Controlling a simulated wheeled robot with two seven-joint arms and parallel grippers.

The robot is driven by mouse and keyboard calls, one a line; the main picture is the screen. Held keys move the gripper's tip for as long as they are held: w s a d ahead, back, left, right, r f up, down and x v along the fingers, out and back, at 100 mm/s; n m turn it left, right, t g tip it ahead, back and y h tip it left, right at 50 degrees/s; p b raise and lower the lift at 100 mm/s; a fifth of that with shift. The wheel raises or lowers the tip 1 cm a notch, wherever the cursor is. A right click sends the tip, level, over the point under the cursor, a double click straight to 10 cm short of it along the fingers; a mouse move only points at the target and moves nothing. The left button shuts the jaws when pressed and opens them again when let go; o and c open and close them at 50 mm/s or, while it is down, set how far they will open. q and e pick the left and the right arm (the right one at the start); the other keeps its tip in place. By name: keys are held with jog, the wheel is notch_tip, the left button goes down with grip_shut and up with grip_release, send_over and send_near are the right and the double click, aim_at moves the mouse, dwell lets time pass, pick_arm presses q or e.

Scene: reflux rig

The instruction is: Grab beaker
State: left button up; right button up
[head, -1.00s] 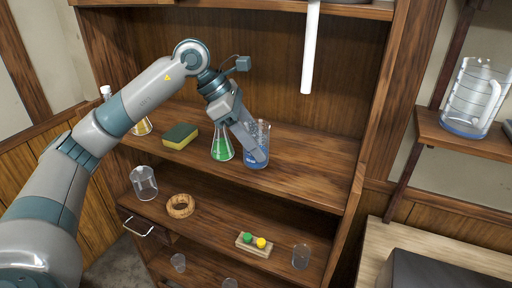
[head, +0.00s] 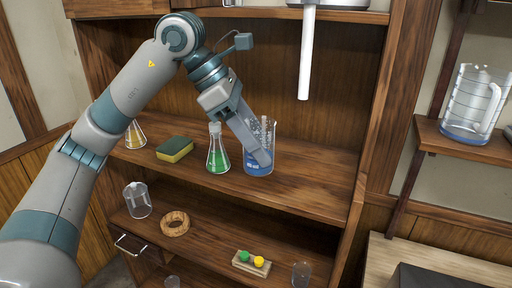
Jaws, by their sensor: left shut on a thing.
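A glass beaker (head: 259,166) with blue liquid stands upright on the upper wooden shelf. My left gripper (head: 264,152) reaches down to it from the upper left and is shut on it, with the fingers at its wall. The fingers cover part of the beaker, so the exact contact is hard to see. My right gripper is not in the view.
A green flask (head: 217,155) stands close on the beaker's left, then a sponge (head: 175,149) and a yellow flask (head: 135,135). A white rod (head: 306,55) hangs above right. A large jug (head: 472,108) stands on the right side shelf. The shelf (head: 310,182) right of the beaker is clear.

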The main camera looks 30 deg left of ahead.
aim_at(264, 141)
pick_arm(q)
jog(key=shift+s+d+r+b, duration=0.4)
jog(key=shift+s+d+r, duration=0.35)
jog(key=shift+s, duration=0.2)
jog(key=shift+s+d+r+b, duration=0.35)
jog(key=shift+s+d+r, duration=0.35)
jog(key=shift+s, duration=0.2)
